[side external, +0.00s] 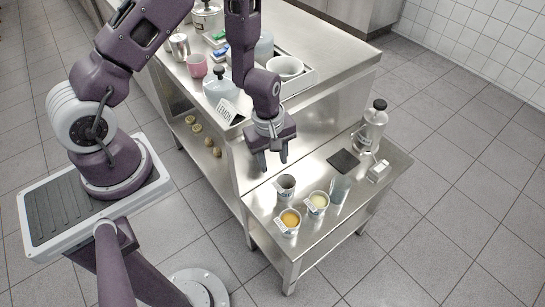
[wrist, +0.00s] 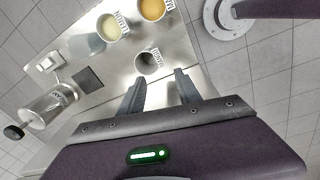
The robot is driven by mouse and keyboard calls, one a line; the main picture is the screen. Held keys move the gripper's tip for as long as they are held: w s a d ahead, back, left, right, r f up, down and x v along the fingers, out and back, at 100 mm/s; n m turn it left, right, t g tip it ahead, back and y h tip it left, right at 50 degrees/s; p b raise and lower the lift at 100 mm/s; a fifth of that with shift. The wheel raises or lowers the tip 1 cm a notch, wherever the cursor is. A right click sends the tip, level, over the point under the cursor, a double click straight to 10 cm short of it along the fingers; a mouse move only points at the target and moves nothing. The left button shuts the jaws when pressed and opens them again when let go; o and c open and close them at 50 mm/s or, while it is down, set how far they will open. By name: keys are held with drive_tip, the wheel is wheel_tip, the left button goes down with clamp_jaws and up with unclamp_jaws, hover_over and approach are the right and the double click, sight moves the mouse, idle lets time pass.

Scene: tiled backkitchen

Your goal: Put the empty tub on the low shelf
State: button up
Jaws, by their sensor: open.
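The empty tub (side external: 285,187) stands upright on a low steel surface (side external: 262,206) beside the taller counter. Its grey inside looks bare in the wrist view (wrist: 147,63), and it has a printed label. A tub with orange contents (side external: 290,221) and a tub with pale yellow contents (side external: 317,202) stand close to it. My gripper (side external: 273,162) is open and points down, above and slightly left of the empty tub, with nothing between its fingers. In the wrist view the empty tub shows just beyond the fingertips (wrist: 158,80), apart from them.
The taller counter (side external: 335,67) holds cups and bowls. An under-counter shelf at left holds several round items (side external: 209,141).

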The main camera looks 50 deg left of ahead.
wheel_tip(320, 180, up, 21)
drive_tip(key=d+m+t+h, duration=0.1)
drive_tip(key=d+m+t, duration=0.1)
drive_tip(key=m, duration=0.5)
drive_tip(key=s+a+r+m+t, duration=0.1)
drive_tip(key=s+r+m, duration=0.3)
drive_tip(key=s+r, duration=0.2)
drive_tip(key=s+a+r+m+t+y, duration=0.1)
drive_tip(key=s+r+m, duration=0.3)
drive_tip(key=s, duration=0.7)
wheel_tip(320, 180, up, 2)
drive_tip(key=shift+a+r+t, duration=0.1)
drive_tip(key=shift+a+t, duration=0.2)
